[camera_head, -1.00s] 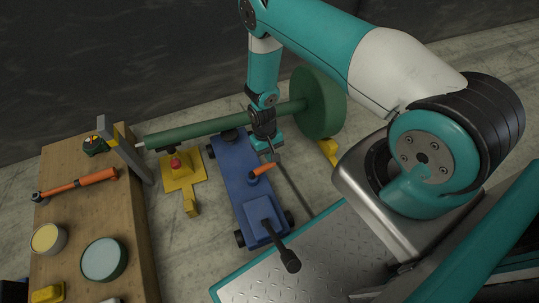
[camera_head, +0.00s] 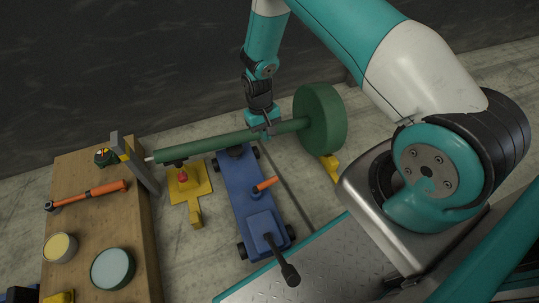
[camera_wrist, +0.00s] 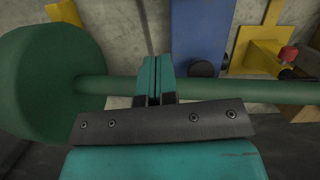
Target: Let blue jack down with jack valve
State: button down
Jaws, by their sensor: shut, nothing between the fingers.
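The blue jack (camera_head: 236,181) stands on the floor under the green shaft, with its black lever (camera_head: 279,258) at the near end. The jack valve, with an orange handle (camera_head: 266,184), sits on the right side of the jack and points right. My gripper (camera_head: 268,132) is shut and empty, beyond the valve and apart from it, over or beside the green shaft (camera_head: 215,144). In the wrist view the closed fingers (camera_wrist: 153,77) overlap the shaft; contact cannot be told. The jack body (camera_wrist: 200,32) shows there beside the fingers; the valve does not show.
The shaft's large round flange (camera_head: 318,118) is right of my gripper. A yellow stand (camera_head: 196,196) with a red knob is left of the jack; another yellow piece (camera_head: 331,166) is under the flange. A wooden bench (camera_head: 125,220) with tools and tins stands at left.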

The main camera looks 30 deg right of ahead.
aim_at(265, 187)
jog(key=b+x, duration=1.5)
jog(key=x, duration=0.1)
jog(key=shift+w+f+n, duration=0.2)
jog(key=shift+f+n, duration=0.05)
jog(key=shift+n, duration=0.15)
jog(key=shift+d+r, duration=0.1)
jog(key=s+m+p, duration=0.1)
jog(key=p, duration=0.1)
jog(key=m+p, duration=0.1)
jog(key=shift+s+d+p, duration=0.2)
jog(key=shift+s+p, duration=0.15)
jog(key=shift+s, duration=0.05)
